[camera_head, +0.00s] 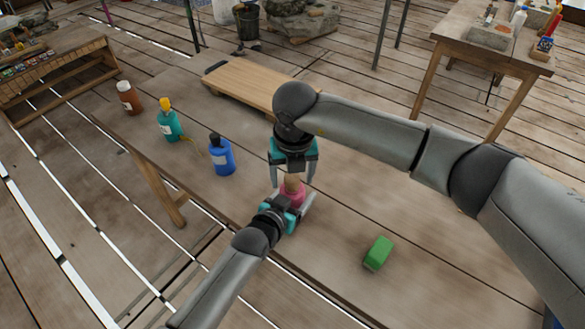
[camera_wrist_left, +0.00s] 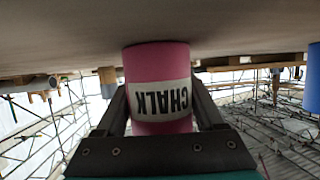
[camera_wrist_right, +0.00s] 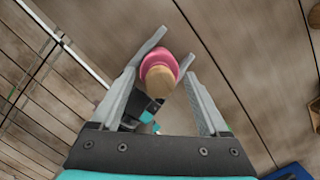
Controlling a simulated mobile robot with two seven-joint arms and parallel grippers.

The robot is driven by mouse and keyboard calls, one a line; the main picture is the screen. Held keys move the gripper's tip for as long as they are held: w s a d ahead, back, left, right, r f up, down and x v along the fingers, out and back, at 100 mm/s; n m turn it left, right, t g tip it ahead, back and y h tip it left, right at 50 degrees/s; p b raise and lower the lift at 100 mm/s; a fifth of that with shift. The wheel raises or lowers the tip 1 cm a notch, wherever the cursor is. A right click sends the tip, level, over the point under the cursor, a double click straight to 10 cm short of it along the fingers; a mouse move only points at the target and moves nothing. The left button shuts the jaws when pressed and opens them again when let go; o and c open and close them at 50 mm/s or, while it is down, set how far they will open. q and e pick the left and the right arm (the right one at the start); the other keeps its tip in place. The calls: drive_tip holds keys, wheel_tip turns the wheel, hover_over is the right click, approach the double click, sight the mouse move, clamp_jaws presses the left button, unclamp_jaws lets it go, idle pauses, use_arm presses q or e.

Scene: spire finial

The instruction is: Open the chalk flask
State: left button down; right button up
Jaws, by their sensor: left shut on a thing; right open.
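The pink chalk flask (camera_head: 295,196) stands upright on the wooden table, with a tan stopper (camera_head: 292,181) on top. In the left wrist view the pink flask (camera_wrist_left: 157,58) shows its white CHALK label upside down, between the fingers. My left gripper (camera_head: 289,203) is shut on the flask's body from the side. My right gripper (camera_head: 293,177) is open and points down over the flask. In the right wrist view the stopper (camera_wrist_right: 160,80) lies between the spread fingers, with no finger visibly closed on it.
A blue bottle (camera_head: 221,156), a teal bottle with yellow top (camera_head: 170,125) and a brown bottle (camera_head: 129,98) stand left on the table. A green block (camera_head: 378,253) lies to the right. A wooden board (camera_head: 250,82) lies behind.

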sight(292, 176)
drive_tip(key=shift+c, duration=0.2)
clamp_jaws()
idle(0.5)
drive_tip(key=shift+r, duration=0.2)
idle(0.8)
drive_tip(key=shift+r, duration=0.9)
drive_tip(key=shift+r, duration=0.1)
drive_tip(key=shift+r, duration=1.95)
use_arm(q)
unclamp_jaws()
